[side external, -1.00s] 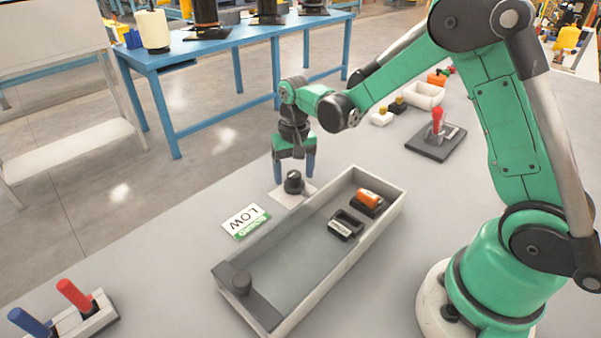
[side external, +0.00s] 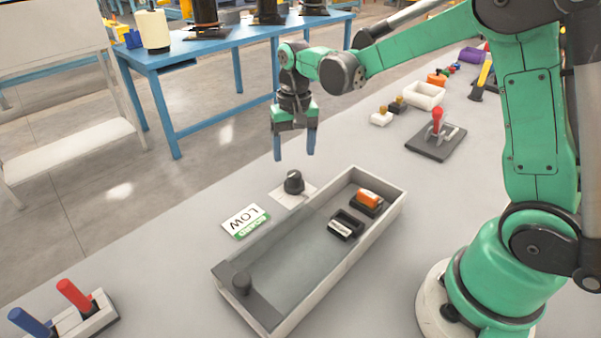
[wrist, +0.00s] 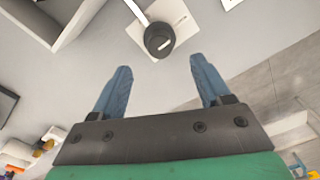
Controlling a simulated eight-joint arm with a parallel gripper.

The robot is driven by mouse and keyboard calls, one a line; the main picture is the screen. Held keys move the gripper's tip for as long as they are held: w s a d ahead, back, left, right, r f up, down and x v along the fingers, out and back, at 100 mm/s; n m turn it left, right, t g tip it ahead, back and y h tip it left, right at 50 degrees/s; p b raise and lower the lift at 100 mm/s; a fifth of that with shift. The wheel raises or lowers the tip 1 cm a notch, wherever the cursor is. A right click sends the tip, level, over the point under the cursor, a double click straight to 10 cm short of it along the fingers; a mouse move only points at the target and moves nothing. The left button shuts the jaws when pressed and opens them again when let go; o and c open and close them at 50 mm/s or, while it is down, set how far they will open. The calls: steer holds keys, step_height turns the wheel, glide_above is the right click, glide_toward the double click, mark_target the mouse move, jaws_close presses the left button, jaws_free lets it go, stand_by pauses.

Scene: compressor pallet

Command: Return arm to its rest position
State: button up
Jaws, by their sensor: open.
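My gripper (side external: 294,146) is open and empty, with its two blue fingers pointing down. It hangs in the air above a black knob (side external: 293,182) on a white plate on the grey table. In the wrist view the two blue fingers (wrist: 158,88) stand apart, and the black knob (wrist: 160,40) lies beyond their tips, not touched. A white and green card reading "LOW" (side external: 246,221) lies on the table to the left of the knob.
A long tray (side external: 384,208) in front of the knob holds an orange-topped switch (side external: 368,197) and a black-framed part (side external: 345,225). A red lever (side external: 438,120) stands behind. Red (side external: 73,294) and blue (side external: 28,322) handles stand at lower left. A blue bench (side external: 165,110) is behind.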

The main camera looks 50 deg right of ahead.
steer(key=shift+s+r, duration=0.2)
steer(key=shift+r, duration=0.15)
steer(key=s+a+r+n+t, duration=0.3)
steer(key=s+r+n+t, duration=0.2)
steer(key=s, duration=0.5)
steer(key=shift+s+r+n+t, duration=0.2)
steer(key=shift+n+t, duration=0.1)
steer(key=shift+t, duration=0.7)
